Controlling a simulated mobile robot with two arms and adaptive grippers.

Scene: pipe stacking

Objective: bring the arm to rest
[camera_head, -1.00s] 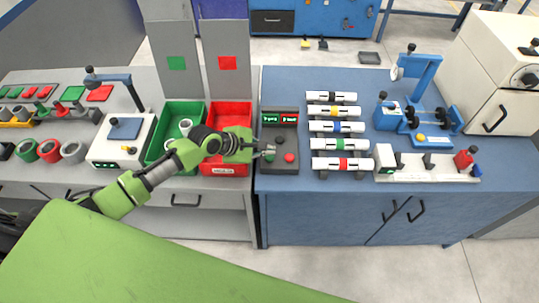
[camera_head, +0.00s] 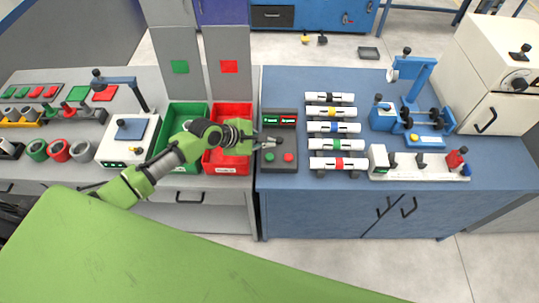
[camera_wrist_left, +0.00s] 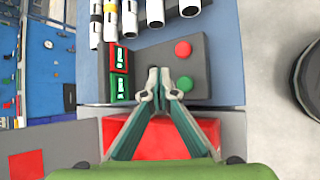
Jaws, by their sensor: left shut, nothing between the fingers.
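My left gripper (camera_head: 271,143) is shut and empty. In the head view it reaches across the red bin (camera_head: 229,168) to the dark control box (camera_head: 280,163). In the left wrist view its closed fingertips (camera_wrist_left: 164,84) show in front of the box (camera_wrist_left: 180,55), near its red and green buttons; whether they touch it I cannot tell. My left arm covers parts of the green bin (camera_head: 172,115) and the red bin. Several white pipes with coloured bands (camera_head: 335,128) lie in a row to the right of the box. My right gripper is not in view.
A white fixture (camera_head: 425,174) and a blue clamp machine (camera_head: 412,115) stand right of the pipes. A white device (camera_head: 118,150) stands left of the bins. Upright grey panels (camera_head: 180,85) rise behind the bins. The blue table's front right is clear.

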